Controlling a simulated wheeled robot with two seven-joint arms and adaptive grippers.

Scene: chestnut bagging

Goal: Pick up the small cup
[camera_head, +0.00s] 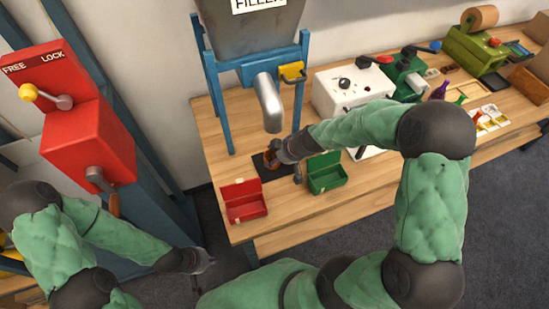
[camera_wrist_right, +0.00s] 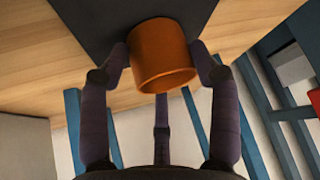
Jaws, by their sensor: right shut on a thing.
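The small cup (camera_wrist_right: 163,58) is orange-brown and sits between the fingers of my right gripper (camera_wrist_right: 162,62) in the right wrist view. The fingers touch its sides, and a dark mat (camera_wrist_right: 92,18) lies right behind it. I cannot tell whether the cup touches the mat. In the head view my right gripper (camera_head: 271,160) is at the mat below the filler spout, and the cup is mostly hidden there. My left gripper (camera_head: 203,262) hangs low beside the table, away from the cup; its fingers are too small to read.
The filler's metal spout (camera_head: 268,103) hangs just above the right gripper, between blue posts. An open red box (camera_head: 244,207) and an open green box (camera_head: 326,178) stand near the front edge. A white machine (camera_head: 345,91) stands behind. A red lever machine (camera_head: 88,145) is at left.

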